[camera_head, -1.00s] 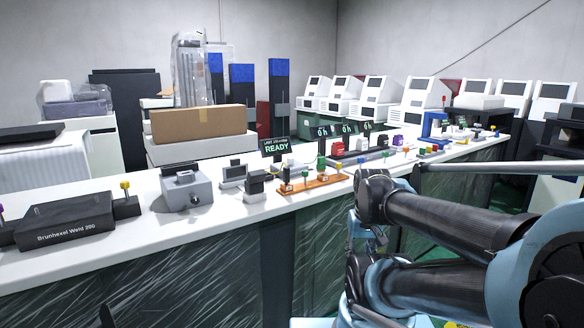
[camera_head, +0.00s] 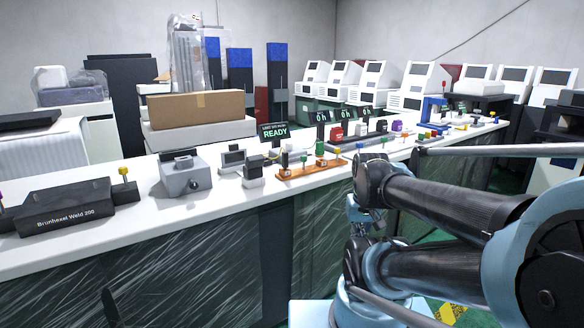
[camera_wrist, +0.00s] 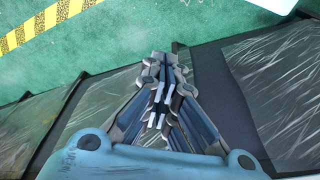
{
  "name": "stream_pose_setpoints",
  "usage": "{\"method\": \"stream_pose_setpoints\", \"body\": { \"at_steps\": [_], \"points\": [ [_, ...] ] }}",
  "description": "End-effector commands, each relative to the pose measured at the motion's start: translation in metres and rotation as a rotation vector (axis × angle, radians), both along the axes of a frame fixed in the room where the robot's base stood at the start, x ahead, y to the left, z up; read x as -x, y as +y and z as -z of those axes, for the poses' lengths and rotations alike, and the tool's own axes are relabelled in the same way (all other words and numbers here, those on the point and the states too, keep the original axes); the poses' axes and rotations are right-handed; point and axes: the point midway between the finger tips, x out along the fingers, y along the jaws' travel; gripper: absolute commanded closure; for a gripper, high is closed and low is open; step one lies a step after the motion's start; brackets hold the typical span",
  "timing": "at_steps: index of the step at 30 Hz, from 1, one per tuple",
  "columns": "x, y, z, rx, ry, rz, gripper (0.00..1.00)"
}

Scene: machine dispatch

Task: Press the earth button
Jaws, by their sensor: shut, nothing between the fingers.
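Several small coloured-top buttons stand along a long white counter (camera_head: 215,210) in the head view. They include a yellow one (camera_head: 124,172) by the black welder box at left, and a green one (camera_head: 321,147) and others around a wooden board (camera_head: 295,173). Further colours stand farther right. No earth label is readable, so I cannot tell which one is the earth button. My gripper (camera_wrist: 161,106) is shut and empty in the wrist view, over the floor and the dark counter panels. In the head view my arm stands in front of the counter, with no button touched.
A cardboard box (camera_head: 196,119) and white machines (camera_head: 374,82) stand behind. Green floor with a yellow-black stripe (camera_wrist: 45,22) lies in front.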

Motion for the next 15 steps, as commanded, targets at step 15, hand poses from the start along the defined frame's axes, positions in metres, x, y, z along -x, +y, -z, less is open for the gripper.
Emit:
{"method": "stream_pose_setpoints", "body": {
  "at_steps": [15],
  "points": [
    [0.0067,0.0002,-0.0054,0.0,-0.012,-0.003,1.0]
  ]
}}
